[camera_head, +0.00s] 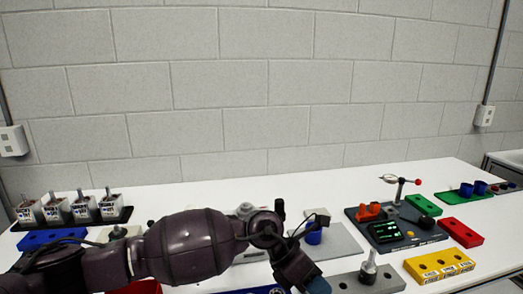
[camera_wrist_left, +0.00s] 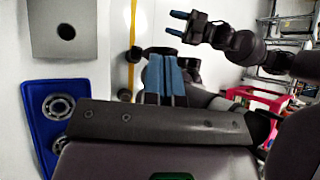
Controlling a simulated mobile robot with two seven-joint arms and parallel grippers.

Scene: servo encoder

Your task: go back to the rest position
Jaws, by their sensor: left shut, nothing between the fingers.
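My left arm comes in from the left across the front of the table in the head view. Its left gripper (camera_head: 318,285) points down and right, with the blue fingertips at the bottom edge of the picture. In the left wrist view the left gripper (camera_wrist_left: 166,75) shows two blue fingers side by side, shut with nothing between them. My right gripper (camera_wrist_left: 177,24) appears at the top of the wrist view, its two blue fingertips apart and empty. The right gripper does not show in the head view.
A white table (camera_head: 190,188) holds motor-like units (camera_head: 83,207) at left. A dark board (camera_head: 392,232), yellow block (camera_head: 440,265), red block (camera_head: 461,232) and grey block (camera_head: 350,286) stand at right. A blue tray with round bearings (camera_wrist_left: 60,115) lies beside the left gripper.

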